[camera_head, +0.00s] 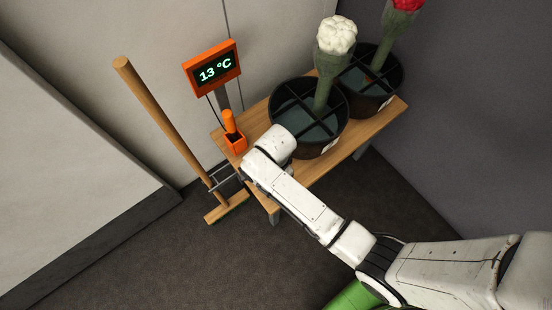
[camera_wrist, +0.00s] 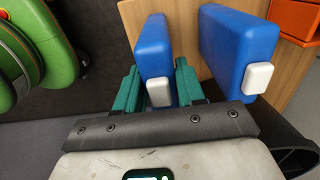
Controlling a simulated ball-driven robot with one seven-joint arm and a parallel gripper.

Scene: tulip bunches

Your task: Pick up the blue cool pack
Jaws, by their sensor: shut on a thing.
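In the wrist view, a blue cool pack (camera_wrist: 153,45) with a white cap at its near end stands between the two teal fingers of my gripper (camera_wrist: 157,72). The fingers are shut on it, one on each side. A second blue cool pack (camera_wrist: 236,45), also with a white cap, stands just to the right, apart from the fingers. In the head view my gripper (camera_head: 223,179) is at the near left end of the wooden table, largely hidden by my wrist. No blue pack can be made out there.
The wooden table (camera_head: 335,157) bears two dark divided buckets (camera_head: 291,142) (camera_head: 367,106) holding flower bunches, one white, one red. An orange holder (camera_head: 236,142) and a 13 °C display (camera_head: 212,69) are at its left. A wooden broom (camera_head: 158,112) stands close to my gripper.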

